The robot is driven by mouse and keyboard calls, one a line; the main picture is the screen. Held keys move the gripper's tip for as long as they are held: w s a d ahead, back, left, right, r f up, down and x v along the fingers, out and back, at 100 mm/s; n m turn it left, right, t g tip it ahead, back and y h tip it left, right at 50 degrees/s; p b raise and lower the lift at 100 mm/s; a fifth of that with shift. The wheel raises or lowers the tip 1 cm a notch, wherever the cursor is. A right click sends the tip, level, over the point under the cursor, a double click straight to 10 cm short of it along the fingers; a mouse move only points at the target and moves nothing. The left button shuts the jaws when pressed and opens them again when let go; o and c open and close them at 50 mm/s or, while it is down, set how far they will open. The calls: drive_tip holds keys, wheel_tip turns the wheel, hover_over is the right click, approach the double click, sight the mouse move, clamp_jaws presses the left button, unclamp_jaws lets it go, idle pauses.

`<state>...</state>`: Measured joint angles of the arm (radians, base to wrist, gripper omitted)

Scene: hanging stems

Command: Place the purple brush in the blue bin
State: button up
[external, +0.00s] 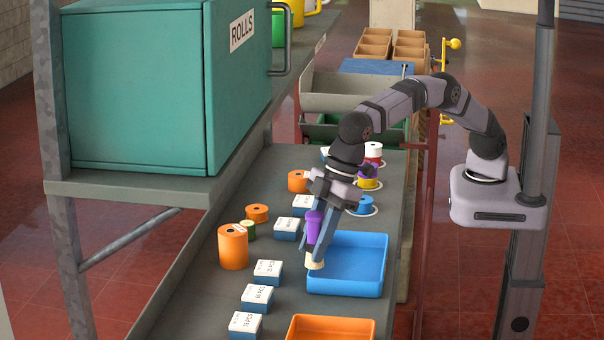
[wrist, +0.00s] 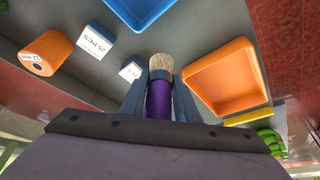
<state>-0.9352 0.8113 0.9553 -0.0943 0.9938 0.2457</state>
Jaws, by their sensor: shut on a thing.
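The purple brush (external: 314,226) is held in my gripper (external: 316,250), with its pale bristles pointing down. In the wrist view the brush (wrist: 158,100) lies between the two fingers of my gripper (wrist: 160,80), its cream bristles past the fingertips. The blue bin (external: 372,285) stands on the bench just right of the brush in the external view. The bristles appear beside its left wall; their exact height above the bench cannot be told. The bin looks empty.
An orange bin (external: 330,322) stands nearer the camera. White-topped blue boxes (external: 268,268) line the bench to the left, with an orange roll (external: 232,248) beyond them. Spools (external: 372,155) stand behind the gripper. A teal cabinet (external: 140,90) overhangs the left side.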

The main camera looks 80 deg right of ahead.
drive_tip(key=s+d+r, duration=0.1)
drive_tip(key=d, duration=0.6)
drive_tip(key=p, duration=0.1)
hover_over(350, 269)
drive_tip(key=shift+n, duration=0.3)
drive_tip(key=shift+f+p, duration=1.4)
drive_tip(key=shift+f, duration=3.95)
drive_tip(key=shift+f, duration=0.15)
drive_tip(key=o, duration=1)
drive_tip(key=shift+o, duration=0.2)
drive_tip(key=shift+v, duration=0.8)
drive_tip(key=b+v, duration=0.2)
drive_tip(key=v, duration=0.8)
drive_tip(key=shift+d+r, duration=0.2)
drive_tip(key=shift+r, duration=0.1)
